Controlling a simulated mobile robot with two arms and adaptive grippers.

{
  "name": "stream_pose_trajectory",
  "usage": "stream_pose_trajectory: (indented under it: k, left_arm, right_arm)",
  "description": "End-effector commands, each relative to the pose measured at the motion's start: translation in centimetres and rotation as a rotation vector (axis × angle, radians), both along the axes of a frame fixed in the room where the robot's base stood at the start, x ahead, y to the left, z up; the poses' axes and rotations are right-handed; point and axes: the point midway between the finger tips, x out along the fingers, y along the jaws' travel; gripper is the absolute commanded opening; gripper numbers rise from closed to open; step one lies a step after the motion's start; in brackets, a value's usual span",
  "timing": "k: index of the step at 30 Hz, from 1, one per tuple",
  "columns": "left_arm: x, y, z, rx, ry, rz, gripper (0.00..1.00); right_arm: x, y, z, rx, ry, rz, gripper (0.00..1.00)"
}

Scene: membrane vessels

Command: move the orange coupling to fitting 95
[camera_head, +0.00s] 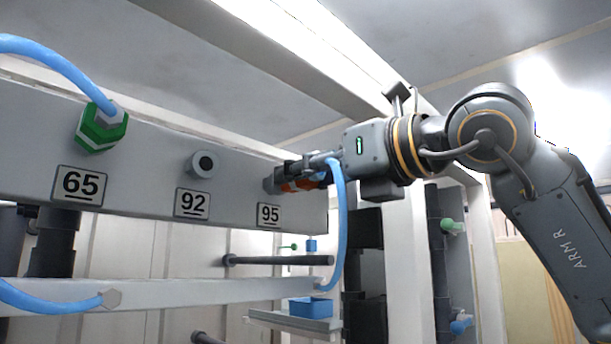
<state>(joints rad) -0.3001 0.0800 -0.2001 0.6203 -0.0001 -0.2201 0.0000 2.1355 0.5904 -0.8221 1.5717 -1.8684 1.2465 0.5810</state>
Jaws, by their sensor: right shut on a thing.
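The orange coupling (301,184) is in the jaws of my right gripper (290,180), close to the front of fitting 95 above its label (269,215). The fingers hide most of the coupling and the fitting, so I cannot tell whether the two touch. A blue hose (341,230) hangs from the coupling down to the lower rail. My right arm reaches in from the right. My left gripper does not show.
Fitting 92 (203,164) is bare. A green coupling (101,129) with a blue hose (55,62) sits on fitting 65. A blue bin (311,307) stands on a small shelf below. A white post (406,265) stands behind my right wrist.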

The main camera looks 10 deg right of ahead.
Motion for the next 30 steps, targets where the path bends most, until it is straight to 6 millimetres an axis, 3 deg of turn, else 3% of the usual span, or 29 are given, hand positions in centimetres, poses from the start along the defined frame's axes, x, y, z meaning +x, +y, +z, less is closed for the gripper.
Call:
stream_pose_trajectory:
  k: [30]
  left_arm:
    - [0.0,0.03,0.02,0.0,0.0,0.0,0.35]
  right_arm:
    - [0.95,0.56,0.01,0.001,0.001,-0.001,0.0]
